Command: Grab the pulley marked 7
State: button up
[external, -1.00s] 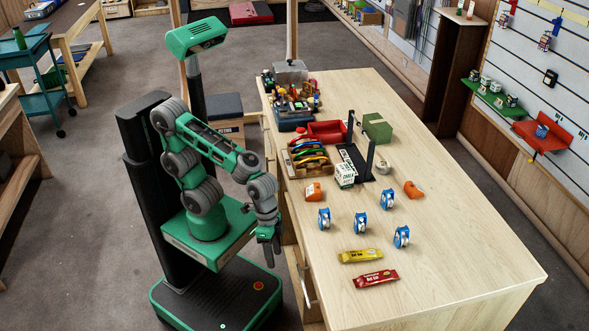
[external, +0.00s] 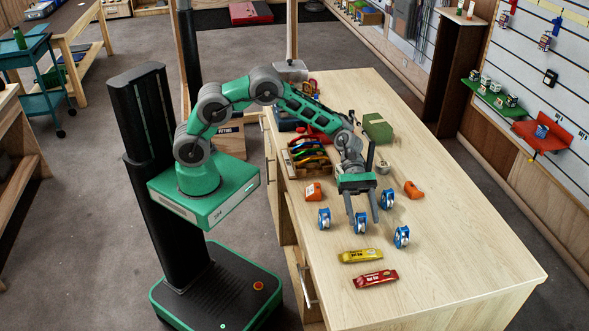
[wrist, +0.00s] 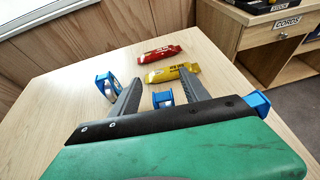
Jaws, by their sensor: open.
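Several blue-and-white pulleys stand on the table: a left one (external: 324,219), a middle one (external: 361,224), a back right one (external: 387,200) and a front right one (external: 402,237). No number is readable, so I cannot tell which is marked 7. My gripper (external: 363,223) is open above the table, its fingers pointing down around the middle pulley in the external view. In the wrist view my gripper (wrist: 160,76) shows one pulley (wrist: 163,99) between its fingers, partly hidden by the gripper body. Another pulley (wrist: 104,84) is left of the fingers; a blue part (wrist: 258,103) shows at right.
A yellow bar (external: 360,256) and a red bar (external: 376,279) lie in front of the pulleys. Orange items (external: 314,192) (external: 414,190) flank the group. The table's front right is clear.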

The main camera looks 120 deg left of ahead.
aim_at(362, 224)
jog(key=f, duration=0.3)
jog(key=shift+d+p, duration=0.2)
jog(key=shift+p, duration=0.15)
jog(key=x, duration=0.3)
jog(key=shift+p, duration=0.4)
jog(key=shift+a, duration=0.15)
jog(key=shift+c, duration=0.3)
grip_shut()
